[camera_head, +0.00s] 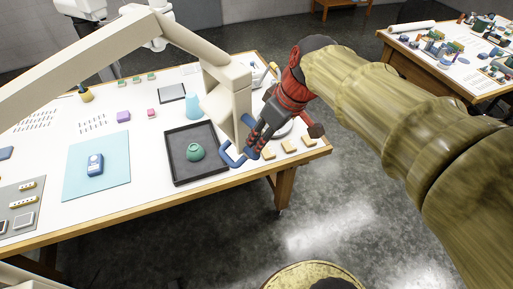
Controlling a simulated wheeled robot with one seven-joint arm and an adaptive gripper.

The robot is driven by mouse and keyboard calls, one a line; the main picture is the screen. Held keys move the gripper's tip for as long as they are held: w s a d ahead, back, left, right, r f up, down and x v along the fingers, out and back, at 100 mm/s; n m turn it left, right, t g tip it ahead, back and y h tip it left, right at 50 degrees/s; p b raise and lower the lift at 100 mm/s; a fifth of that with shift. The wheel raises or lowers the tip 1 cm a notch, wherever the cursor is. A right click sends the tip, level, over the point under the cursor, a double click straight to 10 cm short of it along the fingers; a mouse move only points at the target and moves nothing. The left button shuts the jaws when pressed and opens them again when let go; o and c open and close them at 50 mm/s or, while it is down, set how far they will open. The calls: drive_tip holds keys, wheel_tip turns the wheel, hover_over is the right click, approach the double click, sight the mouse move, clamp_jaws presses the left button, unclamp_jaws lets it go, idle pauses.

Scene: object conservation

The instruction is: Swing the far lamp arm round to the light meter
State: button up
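A large beige jointed arm (198,50), which looks like a lamp arm, reaches in from the left and bends down over the right part of the table. Its boxy end (228,88) carries a post with a blue U-shaped handle (230,159) at the bottom. My gripper (256,147), dark with red parts, is at the right side of this handle, overlapping it in the picture. I cannot tell whether its fingers are closed on the handle. A blue device with a pale face, probably the light meter (95,164), lies on a light-blue mat (118,182) at left.
A black tray (180,179) with a green bowl (195,152) is beside the handle. Tan blocks (289,146) line the right edge. Another cluttered table (400,44) is at back right.

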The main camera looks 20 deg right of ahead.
sight(256, 156)
drive_tip(key=shift+p+x, duration=0.3)
drive_tip(key=shift+x, duration=3.3)
drive_tip(key=shift+s, duration=0.1)
drive_tip(key=shift+c, duration=0.3)
drive_tip(key=shift+d, duration=0.15)
clamp_jaws()
